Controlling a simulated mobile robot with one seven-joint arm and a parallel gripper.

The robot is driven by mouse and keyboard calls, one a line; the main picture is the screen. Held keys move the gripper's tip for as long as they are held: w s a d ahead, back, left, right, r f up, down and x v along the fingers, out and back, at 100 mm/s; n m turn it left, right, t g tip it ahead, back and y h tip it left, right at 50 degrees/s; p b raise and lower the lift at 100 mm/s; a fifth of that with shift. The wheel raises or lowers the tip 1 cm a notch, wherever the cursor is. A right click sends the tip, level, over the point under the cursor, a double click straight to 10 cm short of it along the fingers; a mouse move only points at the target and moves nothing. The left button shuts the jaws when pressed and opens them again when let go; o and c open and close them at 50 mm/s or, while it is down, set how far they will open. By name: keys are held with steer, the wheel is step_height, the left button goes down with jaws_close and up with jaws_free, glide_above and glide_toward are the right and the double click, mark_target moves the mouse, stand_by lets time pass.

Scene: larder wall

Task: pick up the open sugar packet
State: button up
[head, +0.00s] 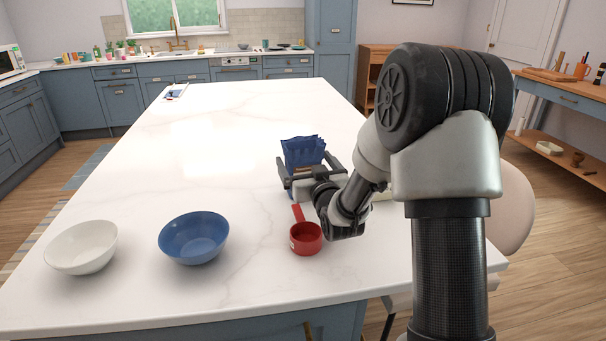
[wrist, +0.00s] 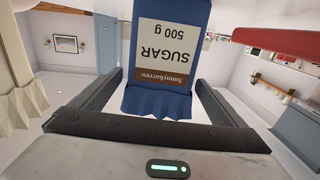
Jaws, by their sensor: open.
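The open sugar packet (head: 303,150) is dark blue with a jagged open top and stands on the white island counter. In the wrist view the packet (wrist: 168,62) appears upside down, its label reading "Sunnybarrow SUGAR 500 g". My gripper (head: 307,168) is open at the packet, on its near side. In the wrist view its two fingers lie to the left and right of the packet, with a visible gap on the right. I cannot tell whether the left finger touches it. The packet's lower part is hidden behind my gripper in the head view.
A red measuring cup (head: 306,240) sits just in front of my gripper. A blue bowl (head: 194,238) and a white bowl (head: 80,247) stand at the front left. A cream jagged-topped bag (wrist: 22,75) is close by in the wrist view. The counter (head: 210,130) beyond is mostly clear.

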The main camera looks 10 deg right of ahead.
steer(key=shift+w+a, duration=0.15)
steer(key=shift+w, duration=1.1)
steer(key=c, duration=1.4)
steer(key=shift+r, duration=0.15)
